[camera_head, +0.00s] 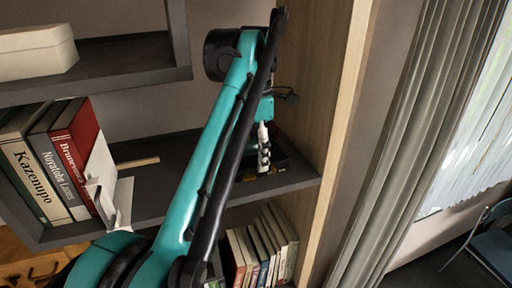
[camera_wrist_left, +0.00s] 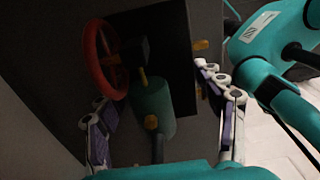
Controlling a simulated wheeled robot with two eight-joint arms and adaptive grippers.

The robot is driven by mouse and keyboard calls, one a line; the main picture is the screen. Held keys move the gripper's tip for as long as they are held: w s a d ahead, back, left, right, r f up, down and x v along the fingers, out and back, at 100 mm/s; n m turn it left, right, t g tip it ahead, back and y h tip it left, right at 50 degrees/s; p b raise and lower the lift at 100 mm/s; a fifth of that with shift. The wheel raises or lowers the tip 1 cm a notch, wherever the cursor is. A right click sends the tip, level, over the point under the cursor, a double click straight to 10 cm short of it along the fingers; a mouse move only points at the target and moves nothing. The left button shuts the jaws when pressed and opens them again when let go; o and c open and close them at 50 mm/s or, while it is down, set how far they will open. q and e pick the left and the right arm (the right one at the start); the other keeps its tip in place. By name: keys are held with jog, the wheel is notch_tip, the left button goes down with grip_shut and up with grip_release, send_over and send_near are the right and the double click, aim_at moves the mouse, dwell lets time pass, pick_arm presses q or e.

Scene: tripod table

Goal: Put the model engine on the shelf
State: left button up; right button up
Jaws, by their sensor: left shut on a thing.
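The model engine shows in the left wrist view, with a red flywheel (camera_wrist_left: 106,60), a green cylinder (camera_wrist_left: 154,108), small yellow parts and a black base (camera_wrist_left: 172,30). My left gripper (camera_wrist_left: 165,112) has one finger on each side of the engine and is shut on it. In the head view the left gripper (camera_head: 264,150) is at the right end of the middle shelf (camera_head: 150,200), by the wooden side panel. There the engine's dark base (camera_head: 289,168) shows in part; my arm and gripper hide the rest. I cannot tell whether the base touches the shelf. My right gripper is not in view.
Books (camera_head: 50,160) stand at the left of the middle shelf, with a pale, unclear object (camera_head: 112,198) beside them. More books (camera_head: 262,245) stand on the shelf below. A white box (camera_head: 36,52) lies on the upper shelf. The wooden side panel (camera_head: 325,110) bounds the right.

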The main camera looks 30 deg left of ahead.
aim_at(257, 142)
pick_arm(q)
jog(key=shift+d, duration=0.1)
jog(key=o, duration=1.9)
jog(key=shift+s, duration=0.1)
notch_tip(257, 142, up, 11)
jog(key=p, duration=0.2)
jog(key=shift+r+p, duration=0.15)
jog(key=shift+p, duration=0.25)
jog(key=shift+r, duration=0.45)
jog(key=shift+f, duration=0.1)
